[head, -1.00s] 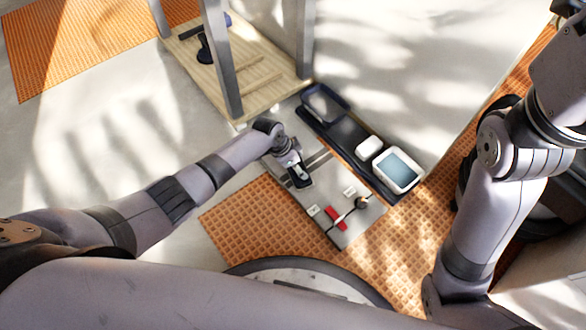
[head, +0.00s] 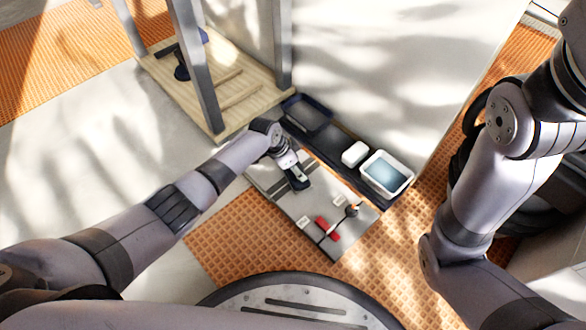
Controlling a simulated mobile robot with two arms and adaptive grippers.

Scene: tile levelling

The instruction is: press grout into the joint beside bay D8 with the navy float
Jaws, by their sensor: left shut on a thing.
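My left gripper (head: 297,181) is low over the far part of the grey tiled panel (head: 283,205), pointing down at it. It is shut on a small dark thing, seemingly the navy float, mostly hidden by the fingers. Thin joint lines run across the panel near the gripper. I cannot read any bay label, so I cannot tell which joint is beside D8. Whether the float touches the panel is also unclear. My right arm is at the right, but its gripper is out of view.
A red piece (head: 327,228) and a dark thin tool (head: 351,211) lie on the panel's near part. Behind it, a black tray (head: 336,148) holds a dark bin (head: 307,113), a white block (head: 354,154) and a water tub (head: 387,174). A wooden rack (head: 240,97) stands behind left.

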